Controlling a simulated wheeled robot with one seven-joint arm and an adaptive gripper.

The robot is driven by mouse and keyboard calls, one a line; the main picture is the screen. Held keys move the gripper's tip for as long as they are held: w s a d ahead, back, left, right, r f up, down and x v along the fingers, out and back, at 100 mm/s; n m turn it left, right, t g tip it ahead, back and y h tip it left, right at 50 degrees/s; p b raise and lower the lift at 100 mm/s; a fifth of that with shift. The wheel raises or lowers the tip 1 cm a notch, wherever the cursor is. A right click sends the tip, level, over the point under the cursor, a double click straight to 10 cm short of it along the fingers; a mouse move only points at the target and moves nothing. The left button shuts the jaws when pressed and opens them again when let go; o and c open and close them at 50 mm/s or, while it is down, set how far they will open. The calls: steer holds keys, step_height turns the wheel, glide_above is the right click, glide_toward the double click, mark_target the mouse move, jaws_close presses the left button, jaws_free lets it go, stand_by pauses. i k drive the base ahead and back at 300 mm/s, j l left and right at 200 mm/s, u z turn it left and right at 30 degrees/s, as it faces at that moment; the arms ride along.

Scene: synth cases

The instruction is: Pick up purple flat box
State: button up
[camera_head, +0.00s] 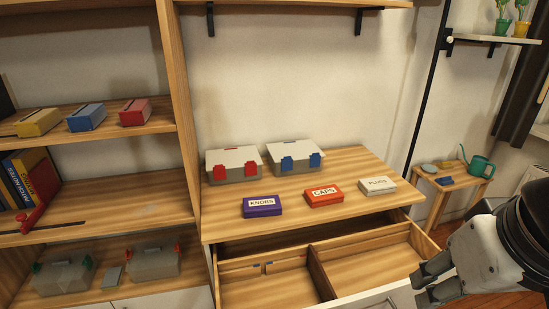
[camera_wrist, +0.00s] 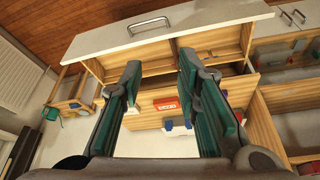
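The purple flat box (camera_head: 262,206), labelled KNOBS, lies on the wooden worktop (camera_head: 222,225) near its front edge, left of the red CAPS box (camera_head: 323,195). My gripper (camera_head: 424,287) is at the lower right of the head view, in front of the open drawer and well apart from the purple box. In the wrist view my gripper (camera_wrist: 158,72) is open, with nothing between its two green-padded fingers. The red box (camera_wrist: 166,106) shows beyond them.
A white PLUGS box (camera_head: 378,186) lies right of the red one. Two toolboxes, with red (camera_head: 234,165) and blue latches (camera_head: 295,157), stand behind. The divided drawer (camera_head: 370,262) is pulled out below the worktop. A shelf unit (camera_head: 180,90) stands left, a small table (camera_head: 452,181) right.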

mark_target(256, 207)
steer(key=i+j, duration=0.3)
steer(key=j, duration=0.25)
steer(key=i+j+u, duration=0.15)
steer(key=i+j, duration=0.15)
steer(key=j, duration=0.25)
steer(key=i+j, duration=0.35)
steer(key=j, duration=0.2)
steer(key=i+j+u, duration=0.1)
steer(key=i+j, duration=0.25)
steer(key=j, duration=0.15)
